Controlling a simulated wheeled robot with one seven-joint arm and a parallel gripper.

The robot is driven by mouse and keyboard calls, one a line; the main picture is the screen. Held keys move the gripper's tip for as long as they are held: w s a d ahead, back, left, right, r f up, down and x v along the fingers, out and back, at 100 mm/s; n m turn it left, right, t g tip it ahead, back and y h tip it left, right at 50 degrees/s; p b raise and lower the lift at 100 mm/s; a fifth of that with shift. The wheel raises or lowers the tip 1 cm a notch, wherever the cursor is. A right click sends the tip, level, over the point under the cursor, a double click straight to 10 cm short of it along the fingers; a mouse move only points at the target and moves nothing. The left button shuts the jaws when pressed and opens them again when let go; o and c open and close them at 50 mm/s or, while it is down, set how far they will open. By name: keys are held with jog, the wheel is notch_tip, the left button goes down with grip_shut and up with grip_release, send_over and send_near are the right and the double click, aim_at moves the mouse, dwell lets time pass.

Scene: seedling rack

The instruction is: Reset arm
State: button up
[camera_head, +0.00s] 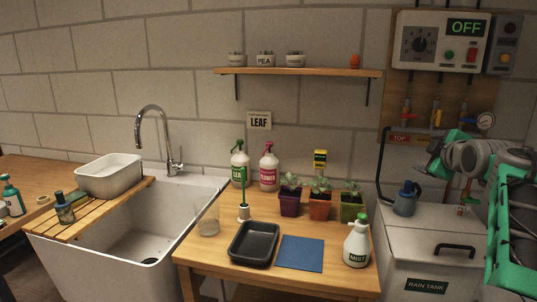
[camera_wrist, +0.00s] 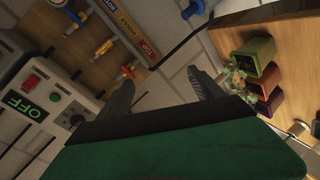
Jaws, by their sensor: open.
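My gripper (camera_wrist: 165,88) shows in the wrist view as two dark fingers spread apart, with nothing between them. In the head view my green and grey arm is folded at the right edge, above the rain tank (camera_head: 427,286). I cannot make out the fingers clearly there. The gripper is well clear of the wooden table (camera_head: 335,283) and its plants. In the wrist view the scene is tilted, with the control panel (camera_wrist: 40,100) at left and the potted seedlings (camera_wrist: 262,85) at right.
The table holds a black tray (camera_head: 254,245), blue mat (camera_head: 300,253), white mist bottle (camera_head: 356,243), glass (camera_head: 208,220), two spray bottles and three seedling pots. A sink (camera_head: 150,245) stands left. A wall shelf (camera_head: 300,72) holds small pots. A blue can (camera_head: 405,199) stands on the tank.

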jog(key=s+a+f+m+g+y+p, duration=0.1)
jog(key=s+a+f+m+g+p, duration=0.2)
jog(key=a, duration=0.7)
jog(key=s+a+f+m+g+y+p, duration=0.2)
jog(key=s+a+f+p, duration=0.25)
jog(key=a, duration=0.55)
jog(key=s+a+f+m+g+p, duration=0.1)
jog(key=s+a+f+g, duration=0.1)
jog(key=s, duration=0.5)
jog(key=s+a+f+m+g+p, duration=0.2)
jog(key=s+a+f, duration=0.3)
jog(key=s+f, duration=0.1)
jog(key=s+a+f+m+g+p, duration=0.1)
jog(key=s+a+f, duration=0.3)
jog(key=s, duration=0.5)
jog(key=shift+a+f+m+g+p, duration=0.2)
jog(key=shift+f+m+g+p, duration=0.1)
jog(key=shift+m+g, duration=0.25)
jog(key=shift+r, duration=0.1)
jog(key=shift+c, duration=0.4)
